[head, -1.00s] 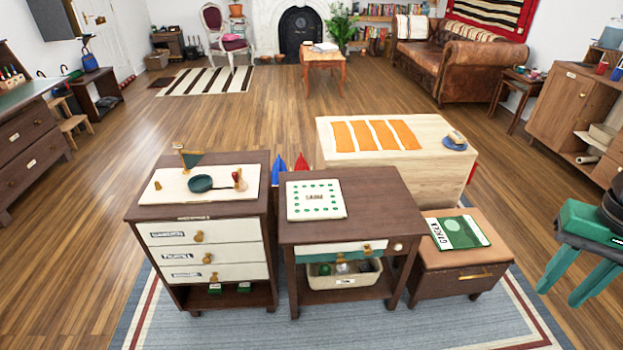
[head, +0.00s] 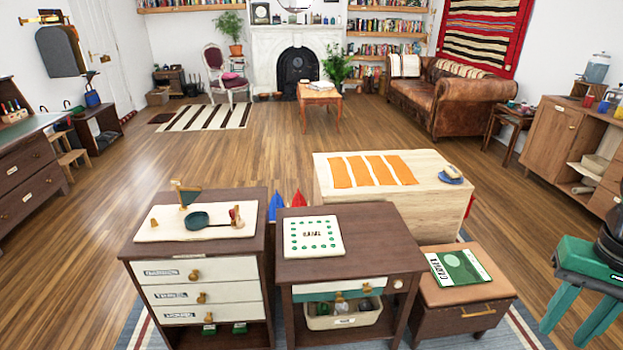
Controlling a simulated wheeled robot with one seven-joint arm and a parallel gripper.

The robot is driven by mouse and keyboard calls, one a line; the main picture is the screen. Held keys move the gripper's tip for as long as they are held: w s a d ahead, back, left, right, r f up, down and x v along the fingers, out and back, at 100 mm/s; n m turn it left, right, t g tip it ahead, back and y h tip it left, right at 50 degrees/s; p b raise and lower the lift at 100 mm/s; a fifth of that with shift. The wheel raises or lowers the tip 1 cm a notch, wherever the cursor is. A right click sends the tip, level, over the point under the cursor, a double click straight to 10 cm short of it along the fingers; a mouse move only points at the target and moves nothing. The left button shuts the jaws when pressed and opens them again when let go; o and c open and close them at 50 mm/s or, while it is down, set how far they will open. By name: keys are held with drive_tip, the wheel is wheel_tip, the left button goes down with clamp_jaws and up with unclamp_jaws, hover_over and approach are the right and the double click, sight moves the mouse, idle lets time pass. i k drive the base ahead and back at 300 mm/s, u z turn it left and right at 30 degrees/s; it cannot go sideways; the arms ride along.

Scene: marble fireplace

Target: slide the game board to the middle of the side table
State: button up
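The game board (head: 313,237) is a white square with a ring of green dots and dark lettering in its middle. It lies flat on the dark brown side table (head: 372,240), toward the left of the top and near its back edge. Bare tabletop shows to its right and in front of it. The table has a white and green drawer front and a lower shelf holding a cream bin (head: 343,315).
A drawer cabinet (head: 248,245) with a cream board and green pan stands close left. A pale wooden chest (head: 440,200) with orange strips is behind. A leather-topped stool (head: 410,264) bearing a green booklet is at right. Wooden floor is open beyond.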

sight(314, 236)
drive_tip(key=k, duration=0.5)
drive_tip(key=u, duration=1.65)
drive_tip(key=i, duration=1.25)
drive_tip(key=z, duration=1.45)
